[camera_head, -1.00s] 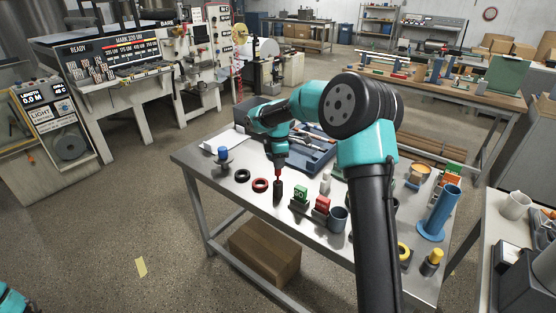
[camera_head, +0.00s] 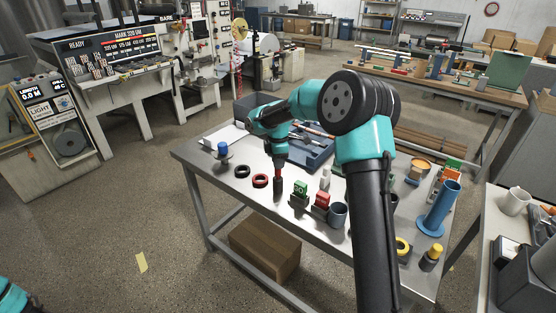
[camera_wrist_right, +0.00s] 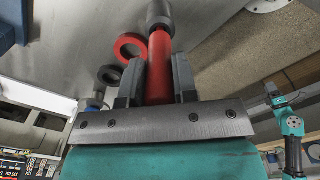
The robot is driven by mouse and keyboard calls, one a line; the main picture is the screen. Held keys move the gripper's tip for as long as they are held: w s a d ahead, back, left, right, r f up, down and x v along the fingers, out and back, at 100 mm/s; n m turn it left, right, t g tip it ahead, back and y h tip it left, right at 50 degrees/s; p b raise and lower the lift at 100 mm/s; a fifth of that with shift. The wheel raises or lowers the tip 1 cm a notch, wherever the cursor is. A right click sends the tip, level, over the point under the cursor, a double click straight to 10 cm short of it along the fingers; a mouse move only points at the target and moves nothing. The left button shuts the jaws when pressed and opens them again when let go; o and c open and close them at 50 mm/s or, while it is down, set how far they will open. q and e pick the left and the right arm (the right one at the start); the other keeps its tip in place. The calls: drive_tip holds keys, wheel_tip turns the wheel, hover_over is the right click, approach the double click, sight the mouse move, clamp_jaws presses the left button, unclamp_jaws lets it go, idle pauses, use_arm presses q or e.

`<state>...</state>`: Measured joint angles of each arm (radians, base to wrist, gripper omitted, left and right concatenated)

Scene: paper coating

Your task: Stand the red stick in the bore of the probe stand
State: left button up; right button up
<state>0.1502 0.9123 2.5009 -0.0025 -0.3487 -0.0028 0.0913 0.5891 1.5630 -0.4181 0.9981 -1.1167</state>
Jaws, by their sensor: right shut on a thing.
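My right gripper (camera_wrist_right: 156,75) is shut on the red stick (camera_wrist_right: 160,68), which points down in the head view. Below it, a dark upright cylinder (camera_head: 278,190), apparently the probe stand, is on the table. The stick's lower end meets this cylinder, also seen in the wrist view (camera_wrist_right: 160,13). The stick looks in line with it, but the bore is hidden and I cannot tell how deep the stick sits. Part of my left arm shows in the head view's lower left corner. A teal arm shows small in the wrist view, its end unclear.
A red ring (camera_head: 260,181) and a black ring (camera_head: 242,171) lie left of the cylinder. A blue tray (camera_head: 312,150) lies behind. The table's front edge is near.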

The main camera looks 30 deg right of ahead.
drive_tip(key=shift+f, duration=0.55)
drive_tip(key=o, duration=1)
wheel_tip(320, 180, up, 18)
drive_tip(key=shift+f, duration=0.25)
drive_tip(key=shift+f, duration=0.15)
idle(0.8)
